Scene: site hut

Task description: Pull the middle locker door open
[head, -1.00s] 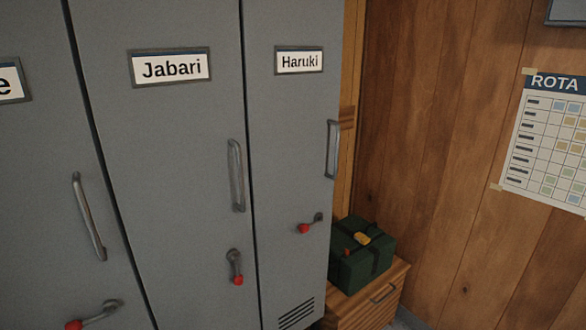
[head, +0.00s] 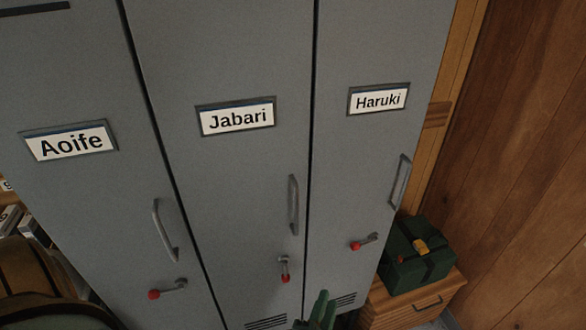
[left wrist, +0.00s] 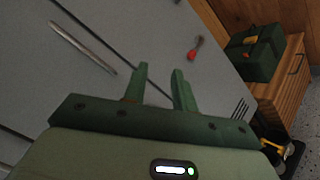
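The middle locker door (head: 225,165), grey and labelled Jabari, is shut flush between its neighbours. Its upright bar handle (head: 293,205) is near its right edge. Below it, the red-tipped lever (head: 285,268) hangs straight down. My left gripper (head: 322,308) shows green fingertips at the bottom of the head view, low and right of that lever. In the left wrist view its fingers (left wrist: 160,84) are apart with nothing between them. What seems the same handle (left wrist: 83,47) is up and left of them there. My right gripper is out of view.
Aoife's door (head: 85,200) on the left and Haruki's door (head: 350,150) on the right are shut, their levers sideways. A dark green box (head: 400,262) sits on a wooden cabinet (head: 400,308) at right. A brown rounded thing (head: 35,270) is at lower left.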

